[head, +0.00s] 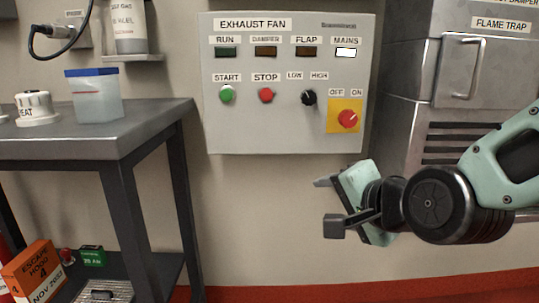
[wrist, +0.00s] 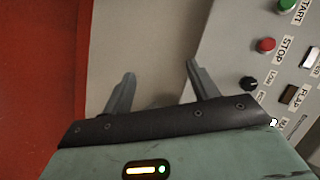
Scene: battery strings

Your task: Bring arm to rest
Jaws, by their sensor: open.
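My gripper (head: 328,205) is at the right of the head view, below and in front of the exhaust fan panel's lower right corner. Its two fingers are spread apart with nothing between them. In the wrist view my gripper (wrist: 160,80) also shows open and empty, with bare wall beyond the fingers. The exhaust fan panel (head: 285,130) hangs on the wall. Its MAINS lamp is lit white, while the RUN, DAMPER and FLAP lamps look dark. A red rotary switch (head: 347,119) sits on a yellow plate under OFF and ON labels. The gripper appears clear of the panel.
A grey metal table (head: 100,140) stands at the left with a blue-lidded container (head: 95,97) on it. An orange escape hood box (head: 35,275) is below. A grey flame trap cabinet (head: 405,100) stands at the right behind my arm. The wall below the panel is clear.

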